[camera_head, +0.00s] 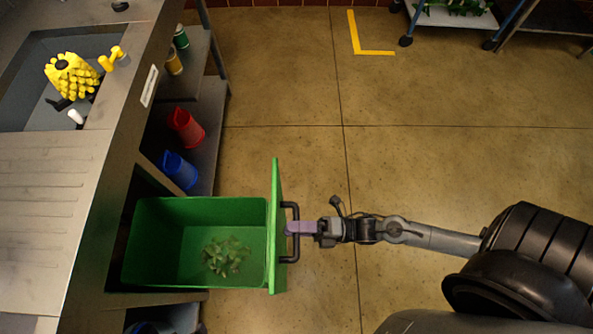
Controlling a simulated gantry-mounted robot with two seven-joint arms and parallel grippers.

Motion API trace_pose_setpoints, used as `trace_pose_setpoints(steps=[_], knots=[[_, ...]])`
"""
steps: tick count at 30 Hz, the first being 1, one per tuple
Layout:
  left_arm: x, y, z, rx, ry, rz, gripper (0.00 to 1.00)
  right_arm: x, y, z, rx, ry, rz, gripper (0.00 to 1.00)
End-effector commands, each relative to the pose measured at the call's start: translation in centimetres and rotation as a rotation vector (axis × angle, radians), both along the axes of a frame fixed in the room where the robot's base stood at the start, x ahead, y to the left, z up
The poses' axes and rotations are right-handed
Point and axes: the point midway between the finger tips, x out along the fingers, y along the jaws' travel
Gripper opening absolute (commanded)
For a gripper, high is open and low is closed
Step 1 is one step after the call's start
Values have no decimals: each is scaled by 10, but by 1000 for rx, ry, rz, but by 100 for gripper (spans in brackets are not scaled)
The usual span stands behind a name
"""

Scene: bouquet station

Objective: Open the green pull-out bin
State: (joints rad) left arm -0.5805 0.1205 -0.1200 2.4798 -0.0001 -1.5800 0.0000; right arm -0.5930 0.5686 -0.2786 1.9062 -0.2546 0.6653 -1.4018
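The green pull-out bin (150,243) stands pulled out from under the counter at the lower left, its inside in view with leafy green scraps (226,257) at the bottom. Its green front panel (277,180) carries a black handle (290,257) on the outer side. My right gripper (291,227) reaches in from the right with its purple fingers at the middle of the handle bar. The fingers overlap the bar and look closed around it. My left gripper is not in view.
A steel counter (60,175) with a sink runs along the left. Red (186,128) and blue (179,170) jugs stand on the shelf below. The tiled floor (290,80) beyond the bin is clear. A wheeled cart (450,18) stands at the top right.

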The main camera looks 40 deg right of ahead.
Motion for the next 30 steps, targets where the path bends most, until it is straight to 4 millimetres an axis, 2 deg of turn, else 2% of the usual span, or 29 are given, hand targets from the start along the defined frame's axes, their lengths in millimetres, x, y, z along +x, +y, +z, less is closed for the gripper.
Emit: trace_pose_setpoints(steps=[7, 11, 24, 30], knots=[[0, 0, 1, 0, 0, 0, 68, -2, -2, -1, -1, 2, -1, 41], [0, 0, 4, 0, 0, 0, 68, -9, -10, -3, -2, 5, -1, 41], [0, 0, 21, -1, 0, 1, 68, -56, -62, -15, -2, 3, 1, 41], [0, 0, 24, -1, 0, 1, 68, -68, -76, -19, -1, 1, 0, 41]])
